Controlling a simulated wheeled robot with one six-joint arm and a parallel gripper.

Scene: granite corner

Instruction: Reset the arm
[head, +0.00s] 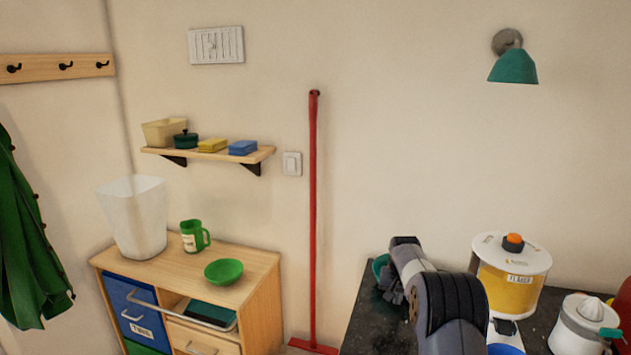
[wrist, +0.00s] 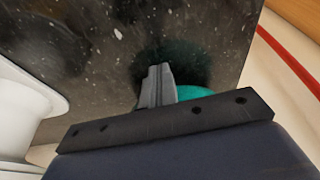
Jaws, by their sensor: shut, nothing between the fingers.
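My gripper (wrist: 160,70) is shut and holds nothing. In the wrist view its fingers point over the dark speckled counter (wrist: 95,50). A teal rounded thing (wrist: 192,93) is partly hidden behind the fingers and the wrist's dark bar; I cannot tell whether they touch. In the head view my arm reaches over the counter (head: 362,325) at the lower right, with my gripper (head: 390,292) near its left side. The teal thing (head: 379,266) shows just behind it.
A yellow and white canister (head: 508,285) and a white juicer (head: 583,325) stand right of my arm. A red broom (head: 313,220) leans on the wall to the left. A wooden cabinet (head: 255,265) carries a white bin (head: 135,220), green mug (head: 192,238) and green bowl (head: 223,271).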

